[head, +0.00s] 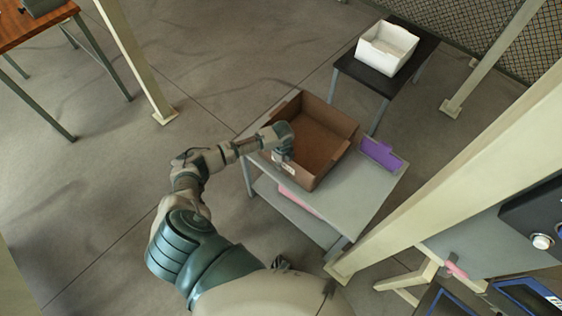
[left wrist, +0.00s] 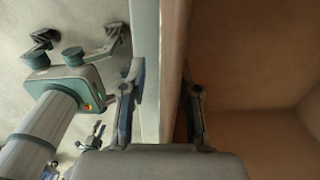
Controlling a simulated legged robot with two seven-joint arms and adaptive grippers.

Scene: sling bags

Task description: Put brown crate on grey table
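The brown crate (head: 318,137) is an open, empty box sitting upright on the grey table (head: 352,197). My left gripper (head: 284,157) is at the crate's left wall. In the left wrist view, the fingers of my left gripper (left wrist: 162,100) are apart, one on each side of the crate's wall (left wrist: 173,60). One finger is inside the crate and the other outside, with a gap to the wall. My right gripper (left wrist: 78,48) shows in the left wrist view, away from the crate, with its fingers spread and empty.
A purple item (head: 381,154) lies beside the crate on the table. A white bin (head: 387,48) stands on a black table (head: 418,57) behind. A beige post (head: 450,150) rises at the right. A wooden-topped table (head: 35,22) is at far left; floor between is clear.

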